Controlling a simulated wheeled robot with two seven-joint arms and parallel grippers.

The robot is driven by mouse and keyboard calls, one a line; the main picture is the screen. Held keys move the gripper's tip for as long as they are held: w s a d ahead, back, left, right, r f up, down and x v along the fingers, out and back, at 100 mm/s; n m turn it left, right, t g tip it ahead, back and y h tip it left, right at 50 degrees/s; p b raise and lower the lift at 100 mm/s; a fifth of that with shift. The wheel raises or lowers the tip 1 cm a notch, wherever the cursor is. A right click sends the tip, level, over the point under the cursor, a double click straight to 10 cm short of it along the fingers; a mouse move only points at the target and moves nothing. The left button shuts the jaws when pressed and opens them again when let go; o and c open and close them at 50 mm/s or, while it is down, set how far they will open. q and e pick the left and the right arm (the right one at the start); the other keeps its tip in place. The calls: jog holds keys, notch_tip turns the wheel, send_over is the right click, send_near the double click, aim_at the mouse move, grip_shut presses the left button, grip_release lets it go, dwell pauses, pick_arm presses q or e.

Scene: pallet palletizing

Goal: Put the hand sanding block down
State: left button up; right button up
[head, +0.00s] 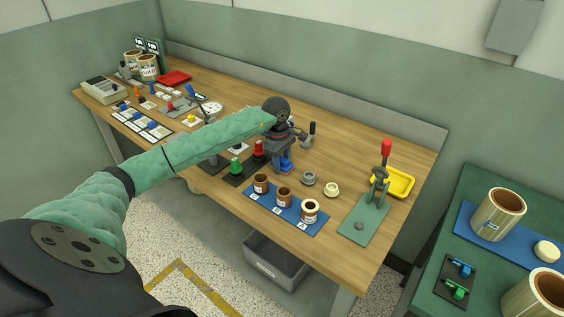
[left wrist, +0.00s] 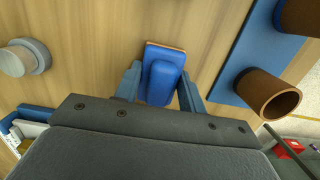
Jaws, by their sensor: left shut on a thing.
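The hand sanding block (left wrist: 163,80) shows in the left wrist view with a blue grip on a flat base with a thin brown edge. My left gripper (left wrist: 160,88) is shut on it, with one blue finger on each side of the grip. In the head view my left gripper (head: 282,163) points down over the middle of the wooden workbench (head: 335,150), behind the blue mat with cups. The block is low over the bench top; I cannot tell whether its base touches the wood. My right gripper is not in view.
A blue mat (head: 271,207) with three brown cups (head: 284,195) lies in front. Red and green cone-shaped items (head: 236,167) stand to the left. Bare wood lies around the block.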

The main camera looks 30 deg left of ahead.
pick_arm(q)
jog(key=o, duration=1)
jog(key=shift+o, duration=0.2)
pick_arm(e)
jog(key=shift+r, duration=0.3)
pick_arm(q)
jog(key=shift+r, duration=0.1)
